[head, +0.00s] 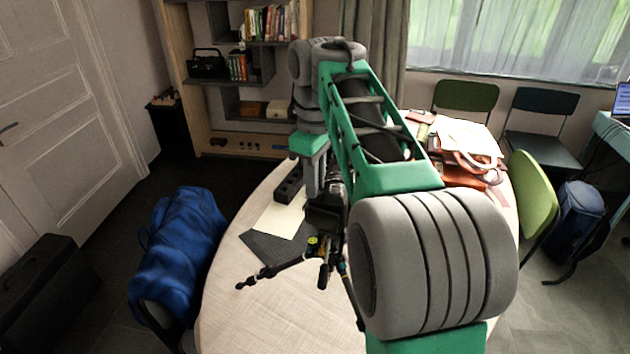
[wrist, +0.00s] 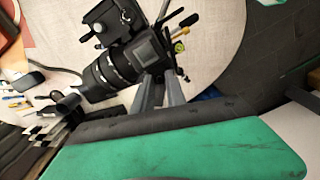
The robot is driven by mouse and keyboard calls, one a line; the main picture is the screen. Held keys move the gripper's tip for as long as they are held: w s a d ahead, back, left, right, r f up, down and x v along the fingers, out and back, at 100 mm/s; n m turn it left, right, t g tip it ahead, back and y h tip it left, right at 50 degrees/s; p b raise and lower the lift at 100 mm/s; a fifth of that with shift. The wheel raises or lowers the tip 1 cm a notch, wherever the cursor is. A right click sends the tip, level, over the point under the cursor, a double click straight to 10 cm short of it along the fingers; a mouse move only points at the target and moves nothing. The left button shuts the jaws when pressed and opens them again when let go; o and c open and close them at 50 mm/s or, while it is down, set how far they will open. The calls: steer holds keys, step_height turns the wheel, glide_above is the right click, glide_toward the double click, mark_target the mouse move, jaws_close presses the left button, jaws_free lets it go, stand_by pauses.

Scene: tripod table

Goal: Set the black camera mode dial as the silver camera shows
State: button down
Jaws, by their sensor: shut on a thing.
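The black camera (head: 322,218) stands on a tripod (head: 268,272) at the round table, below my arm. In the wrist view its body (wrist: 148,50) and long ribbed lens (wrist: 104,74) show clearly. My gripper (wrist: 161,80) is shut at the edge of the camera body, with its two grey fingers close together there. In the head view my gripper (head: 312,190) comes down on the camera from behind. The mode dial is hidden at the fingertips, so its setting cannot be read. I cannot make out the silver camera in either view.
The pale table (head: 240,315) holds a dark grey mat (head: 275,250), a paper sheet (head: 283,217) and a black block (head: 289,186). A bag (head: 470,158) and papers lie on its far right. A blue duffel (head: 180,250) stands left of the table; chairs stand right.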

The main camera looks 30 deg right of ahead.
steer(key=shift+m, duration=0.4)
steer(key=c, duration=1.3)
jaws_free()
steer(key=shift+c, duration=0.2)
step_height(320, 180, up, 8)
steer(key=p, duration=0.7)
steer(key=shift+f, duration=0.1)
